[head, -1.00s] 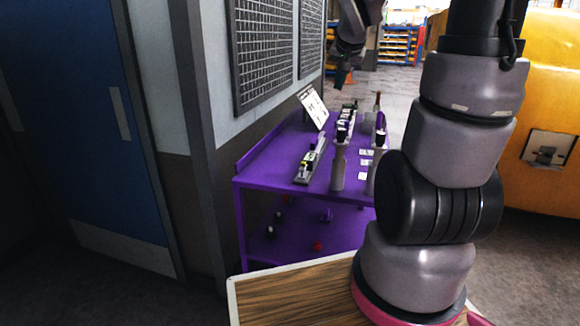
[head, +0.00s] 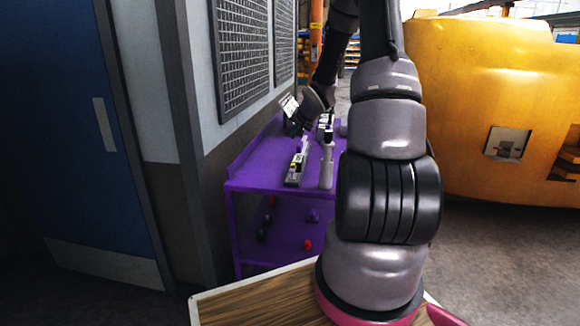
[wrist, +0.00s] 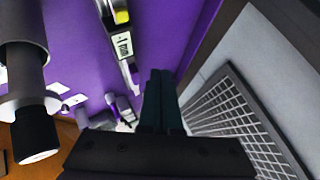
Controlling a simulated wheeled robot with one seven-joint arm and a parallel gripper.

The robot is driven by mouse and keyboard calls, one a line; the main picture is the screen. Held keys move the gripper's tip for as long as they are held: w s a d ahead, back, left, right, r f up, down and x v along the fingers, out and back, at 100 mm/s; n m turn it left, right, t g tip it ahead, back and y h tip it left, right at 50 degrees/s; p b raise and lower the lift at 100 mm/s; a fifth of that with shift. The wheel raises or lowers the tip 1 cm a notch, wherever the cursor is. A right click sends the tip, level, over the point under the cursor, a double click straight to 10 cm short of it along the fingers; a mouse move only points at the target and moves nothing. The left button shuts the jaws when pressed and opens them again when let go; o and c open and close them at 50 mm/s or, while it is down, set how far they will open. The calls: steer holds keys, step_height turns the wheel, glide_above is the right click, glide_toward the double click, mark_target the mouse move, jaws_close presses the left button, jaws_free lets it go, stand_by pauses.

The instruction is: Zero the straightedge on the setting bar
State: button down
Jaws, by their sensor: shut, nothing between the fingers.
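A long, narrow grey instrument (head: 296,168) with a yellow patch lies on the purple bench in the head view. It looks like the straightedge, perhaps on the setting bar; I cannot separate the two. In the wrist view a narrow bar (wrist: 122,44) with a yellow part and a white label runs down the upper middle. My gripper (wrist: 160,72) has its two dark fingers together, empty, just right of that bar and apart from it in the picture. In the head view my gripper (head: 293,129) is over the bench's back part, its fingertips hard to make out.
The purple bench (head: 262,172) has a lower shelf with small red and dark items. A grey cylinder with a black end (wrist: 36,132) is close at left in the wrist view; a similar upright (head: 326,165) stands beside the instrument. A wall grille (head: 243,55) borders the bench.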

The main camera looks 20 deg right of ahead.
steer(key=shift+f, duration=0.1)
glide_above(294, 169)
steer(key=shift+f, duration=4.3)
steer(key=shift+f, duration=0.4)
steer(key=shift+f, duration=0.45)
steer(key=shift+r, duration=0.9)
steer(key=shift+r, duration=2.5)
